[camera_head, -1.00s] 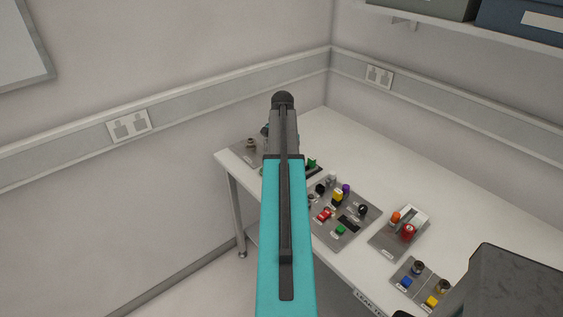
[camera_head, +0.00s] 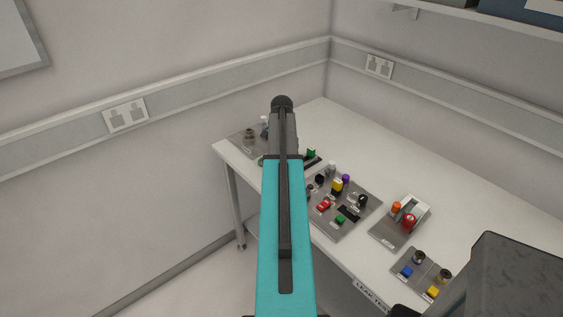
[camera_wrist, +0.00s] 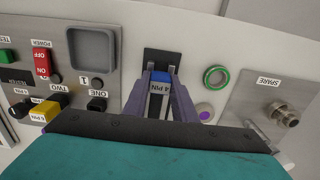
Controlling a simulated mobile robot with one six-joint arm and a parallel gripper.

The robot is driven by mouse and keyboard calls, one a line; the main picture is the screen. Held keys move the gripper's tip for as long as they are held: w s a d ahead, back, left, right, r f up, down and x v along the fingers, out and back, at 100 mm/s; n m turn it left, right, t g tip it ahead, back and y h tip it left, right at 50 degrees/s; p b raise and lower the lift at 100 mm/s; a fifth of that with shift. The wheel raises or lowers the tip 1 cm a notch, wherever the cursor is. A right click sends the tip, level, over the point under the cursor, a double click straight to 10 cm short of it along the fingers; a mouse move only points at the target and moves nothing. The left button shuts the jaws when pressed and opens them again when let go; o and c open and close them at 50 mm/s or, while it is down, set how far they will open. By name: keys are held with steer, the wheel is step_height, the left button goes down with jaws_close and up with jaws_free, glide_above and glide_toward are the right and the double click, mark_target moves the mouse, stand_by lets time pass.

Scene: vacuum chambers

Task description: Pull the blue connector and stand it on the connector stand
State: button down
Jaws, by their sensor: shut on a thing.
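In the wrist view, the blue connector (camera_wrist: 162,74), with a pale "4 PIN" label facing me, is between the two purple-grey fingers of my gripper (camera_wrist: 164,84). The gripper is shut on it. A black plate or socket (camera_wrist: 160,57) lies directly beyond the connector. I cannot tell whether the connector is seated in it or apart from it. In the head view, my arm hides the gripper and the connector. I cannot surely identify the connector stand.

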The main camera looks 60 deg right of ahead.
steer(key=shift+f, duration=0.4)
steer(key=c, duration=1.4)
jaws_free()
steer(key=shift+r, duration=0.1)
steer(key=shift+r+b, duration=1.8)
steer(key=shift+r, duration=5)
